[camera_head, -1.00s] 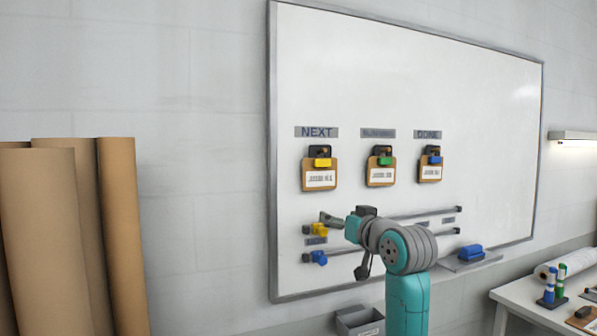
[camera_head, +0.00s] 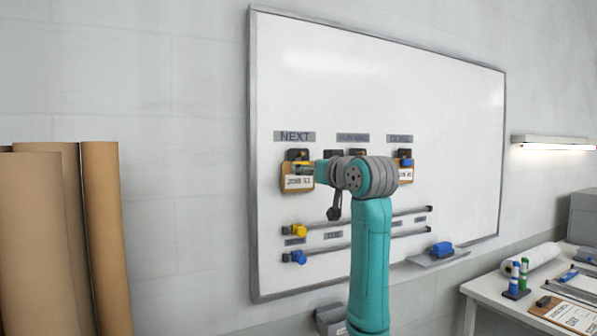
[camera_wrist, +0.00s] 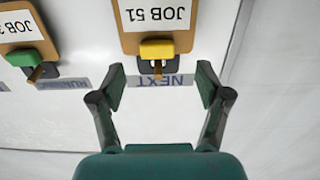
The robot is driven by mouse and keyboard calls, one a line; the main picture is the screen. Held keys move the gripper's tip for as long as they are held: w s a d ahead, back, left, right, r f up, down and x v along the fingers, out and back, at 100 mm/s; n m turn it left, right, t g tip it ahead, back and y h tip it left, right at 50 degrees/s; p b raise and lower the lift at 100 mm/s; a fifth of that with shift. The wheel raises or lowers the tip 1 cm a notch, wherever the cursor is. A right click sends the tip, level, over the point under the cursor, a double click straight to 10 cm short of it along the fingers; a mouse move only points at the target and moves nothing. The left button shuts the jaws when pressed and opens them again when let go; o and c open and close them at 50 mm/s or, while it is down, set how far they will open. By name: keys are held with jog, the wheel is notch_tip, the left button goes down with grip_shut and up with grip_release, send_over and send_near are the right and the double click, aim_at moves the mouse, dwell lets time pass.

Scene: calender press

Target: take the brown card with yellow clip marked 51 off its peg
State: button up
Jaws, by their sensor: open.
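The brown card (camera_wrist: 132,38) with a white label reading JOB 51 hangs under the NEXT label (camera_wrist: 163,80) on the whiteboard. Its yellow clip (camera_wrist: 157,49) and the peg (camera_wrist: 157,68) show between my fingers in the wrist view, which is upside down. The card (camera_head: 298,186) also shows in the head view, with its clip partly covered by my gripper. My gripper (camera_wrist: 161,84) is open and empty, its fingertips on either side of the peg area. I cannot tell whether they touch anything.
A brown card with a green clip (camera_wrist: 25,57) hangs beside it under the RUNNING label. Another card (camera_head: 404,174) hangs under the third label. Below are two rails with a yellow slider (camera_head: 299,230) and a blue slider (camera_head: 298,257). Brown rolls (camera_head: 105,240) stand left.

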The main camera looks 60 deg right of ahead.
aim_at(290, 182)
jog(key=shift+x, duration=2.65)
jog(key=shift+s+d, duration=0.1)
jog(key=shift+d, duration=0.05)
jog(key=c, duration=1.1)
